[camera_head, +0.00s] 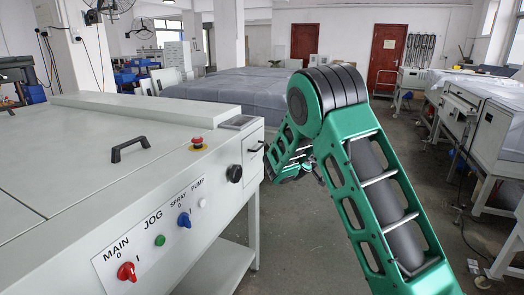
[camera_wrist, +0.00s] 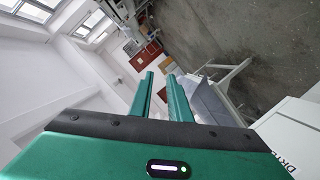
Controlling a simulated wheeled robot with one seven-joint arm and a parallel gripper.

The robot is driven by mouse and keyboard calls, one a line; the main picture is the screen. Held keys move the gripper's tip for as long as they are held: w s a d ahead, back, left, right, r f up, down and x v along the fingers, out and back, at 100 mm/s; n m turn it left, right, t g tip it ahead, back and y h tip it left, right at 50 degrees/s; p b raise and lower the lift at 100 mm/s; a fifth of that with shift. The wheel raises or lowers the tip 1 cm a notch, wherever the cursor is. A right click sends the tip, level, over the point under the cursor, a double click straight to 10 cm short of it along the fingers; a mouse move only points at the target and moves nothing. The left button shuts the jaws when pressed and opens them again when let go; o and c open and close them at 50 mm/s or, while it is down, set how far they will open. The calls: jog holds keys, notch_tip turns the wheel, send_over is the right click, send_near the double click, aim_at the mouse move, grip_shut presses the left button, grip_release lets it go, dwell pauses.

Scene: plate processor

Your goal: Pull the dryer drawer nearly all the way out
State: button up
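The white plate processor (camera_head: 110,150) fills the left of the head view. In the wrist view, a white panel (camera_wrist: 283,122) at the lower right edge carries a partly cut-off label beginning "DR". No drawer is clearly visible pulled out. My gripper (camera_wrist: 160,78) shows two green fingers with a gap between them and nothing held. In the head view, my arm's green end sits just right of the machine's end, and its fingers are hard to make out.
A covered grey stack (camera_head: 225,90) lies behind. White machines (camera_head: 470,125) stand right, with open floor between.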

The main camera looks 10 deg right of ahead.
jog(key=w+a+f+n+t+y, duration=0.25)
jog(key=w+a+n+t, duration=0.4)
jog(key=a, duration=0.65)
jog(key=n+t+y, duration=0.2)
jog(key=n+y, duration=0.1)
send_near(261, 147)
jog(key=shift+m, duration=0.25)
jog(key=x, duration=1.1)
jog(key=shift+w+f, duration=0.25)
jog(key=shift+f, duration=0.1)
